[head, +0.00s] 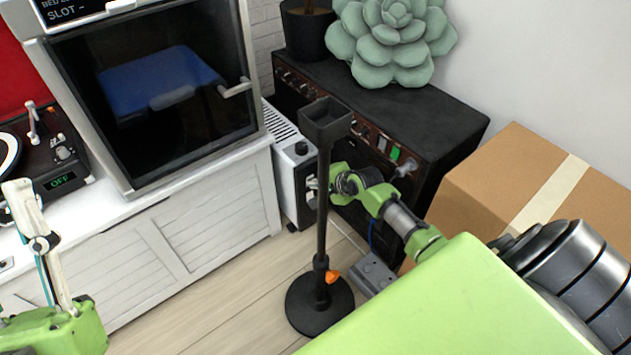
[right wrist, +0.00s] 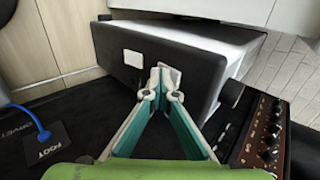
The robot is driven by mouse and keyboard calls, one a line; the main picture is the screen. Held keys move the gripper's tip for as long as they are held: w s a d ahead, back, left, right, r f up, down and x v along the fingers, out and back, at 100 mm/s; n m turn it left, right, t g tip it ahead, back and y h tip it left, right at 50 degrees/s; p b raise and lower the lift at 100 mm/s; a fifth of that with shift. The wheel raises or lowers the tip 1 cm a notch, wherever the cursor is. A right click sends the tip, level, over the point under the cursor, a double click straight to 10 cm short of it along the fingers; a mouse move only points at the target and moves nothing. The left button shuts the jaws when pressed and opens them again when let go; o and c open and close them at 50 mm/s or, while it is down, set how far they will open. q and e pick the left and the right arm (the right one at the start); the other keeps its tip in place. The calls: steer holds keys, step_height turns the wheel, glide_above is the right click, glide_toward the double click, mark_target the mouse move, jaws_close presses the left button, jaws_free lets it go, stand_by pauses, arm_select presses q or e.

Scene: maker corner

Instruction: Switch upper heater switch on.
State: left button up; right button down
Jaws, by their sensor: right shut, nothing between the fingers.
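The heater (head: 286,178) is a white slatted box with a dark end panel, standing between the white cabinet and the black amplifier. A black knob (head: 301,148) sits high on that panel; it also shows in the right wrist view (right wrist: 233,93). One pale switch (right wrist: 132,57) is plain on the panel in the right wrist view. The upper switch, nearer the knob, is mostly or wholly hidden behind my fingertips. My right gripper (right wrist: 163,82) is shut and empty, its tips at or very near the panel; I cannot tell if they touch. My left gripper (head: 20,192) is raised at the left.
A black stand (head: 322,220) with a round base rises before my right gripper in the head view. The black amplifier (head: 440,124) carries a succulent (head: 390,40). A cardboard box (head: 480,195) stands right. A grey box (head: 373,274) lies on the floor. Cabinet (head: 160,250) is left.

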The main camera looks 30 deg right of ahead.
arm_select(q)
steer(key=shift+w+d+f+g+y+p, duration=0.15)
steer(key=shift+w+f+g+y+p, duration=0.15)
steer(key=shift+w+f+g, duration=0.55)
steer(key=shift+w+d+f+g+y+p, duration=0.15)
steer(key=shift+w+f+g+y, duration=0.25)
steer(key=shift+w+f, duration=0.65)
arm_select(e)
steer(key=shift+r, duration=0.4)
